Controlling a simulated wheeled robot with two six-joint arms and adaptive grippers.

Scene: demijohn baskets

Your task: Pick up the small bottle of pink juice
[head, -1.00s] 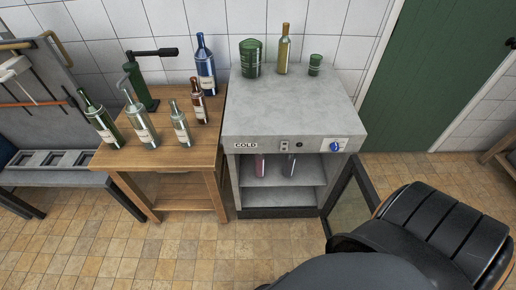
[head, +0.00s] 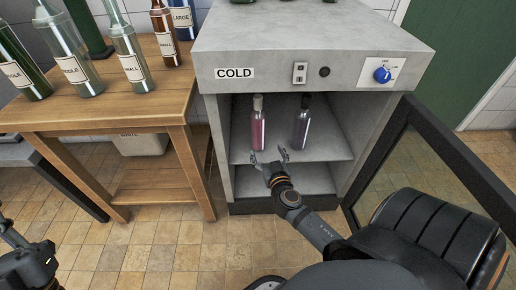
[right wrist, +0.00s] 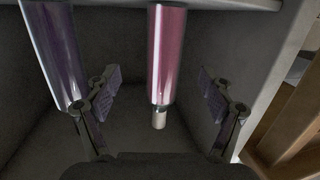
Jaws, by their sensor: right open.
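The small bottle of pink juice (head: 258,130) stands upright on the upper shelf inside the cold cabinet, with a pale stopper on top. My right gripper (head: 269,157) is open and empty at the shelf's front edge, just in front of and below the bottle. In the right wrist view the pink bottle (right wrist: 167,55) shows between the spread fingers of the right gripper (right wrist: 157,103), apart from both. Its picture there is upside down, with the stopper lowest. Part of my left gripper (head: 30,265) shows at the lower left edge; its jaws are unclear.
A dark purple bottle (head: 302,128) stands right of the pink one; it also shows in the wrist view (right wrist: 55,50). The cold cabinet (head: 280,72) has its glass door (head: 410,165) open on the right. A wooden table (head: 110,108) with several bottles stands left.

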